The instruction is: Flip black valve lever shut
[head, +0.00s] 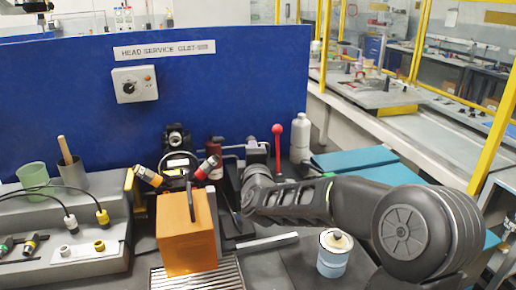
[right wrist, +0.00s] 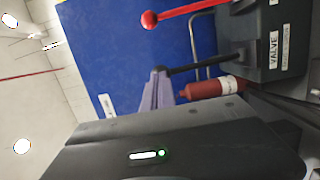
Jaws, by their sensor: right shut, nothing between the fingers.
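The black valve lever (right wrist: 205,65) shows in the right wrist view as a dark rod sticking out leftward from a dark box (right wrist: 275,40) labelled VALVE. My right gripper (right wrist: 158,75) is shut and empty, its fingertips right at the lever's free end; I cannot tell whether they touch. In the head view my right gripper (head: 257,150) is small, at the end of the arm coming in from the right. There the arm and gripper hide much of the valve box, and I cannot clearly make out the black lever.
A lever with a red ball (head: 277,129) stands close beside my right gripper. A red bottle (right wrist: 205,88) is near the black lever. An orange block (head: 185,235) and a white-blue can (head: 333,255) stand in front. A blue panel (head: 60,100) rises behind.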

